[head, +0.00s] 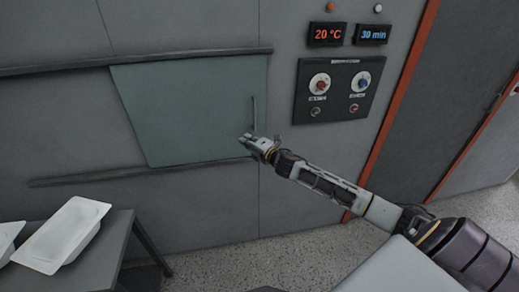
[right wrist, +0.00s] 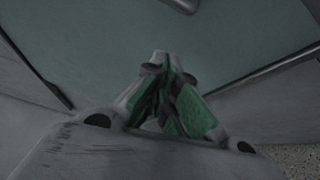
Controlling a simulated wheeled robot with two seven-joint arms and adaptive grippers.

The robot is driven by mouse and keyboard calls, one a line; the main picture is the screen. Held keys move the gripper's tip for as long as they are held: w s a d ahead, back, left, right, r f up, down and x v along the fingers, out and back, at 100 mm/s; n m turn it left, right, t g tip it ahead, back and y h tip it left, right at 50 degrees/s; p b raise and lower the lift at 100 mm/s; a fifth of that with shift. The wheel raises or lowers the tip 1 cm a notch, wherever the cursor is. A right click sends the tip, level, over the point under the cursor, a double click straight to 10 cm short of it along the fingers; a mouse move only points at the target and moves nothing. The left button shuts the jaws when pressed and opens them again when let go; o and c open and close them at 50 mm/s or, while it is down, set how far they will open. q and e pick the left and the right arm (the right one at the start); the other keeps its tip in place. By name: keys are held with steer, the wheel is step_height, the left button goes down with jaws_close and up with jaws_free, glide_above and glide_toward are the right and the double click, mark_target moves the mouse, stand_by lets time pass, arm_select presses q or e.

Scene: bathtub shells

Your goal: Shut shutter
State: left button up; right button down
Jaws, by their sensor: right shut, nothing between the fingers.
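The shutter (head: 185,105) is a flat grey-green panel on the grey wall, between an upper rail (head: 60,67) and a lower rail (head: 90,178). A thin dark upright handle (head: 254,108) is near its right edge. My right gripper (head: 247,138) is shut and empty, at the lower right of the shutter just below the handle. I cannot tell whether it touches the panel. In the right wrist view the shut fingers (right wrist: 166,62) point at the shutter's pale green face (right wrist: 110,35). My left gripper is not in view.
A control panel (head: 333,92) with two knobs and two displays above is right of the shutter. A grey table (head: 100,250) with white shells (head: 65,235) stands at lower left. An orange-red strip (head: 400,105) edges the wall at right. Speckled floor (head: 225,265) is clear below.

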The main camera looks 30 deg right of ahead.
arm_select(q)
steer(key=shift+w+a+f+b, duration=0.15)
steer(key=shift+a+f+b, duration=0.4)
arm_select(e)
steer(key=s+d, duration=0.1)
steer(key=s, duration=0.6)
steer(key=shift+s+d+r, duration=0.2)
steer(key=shift+s+r, duration=0.05)
steer(key=shift+s, duration=0.1)
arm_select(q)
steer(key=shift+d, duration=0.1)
arm_select(e)
steer(key=shift+m, duration=0.5)
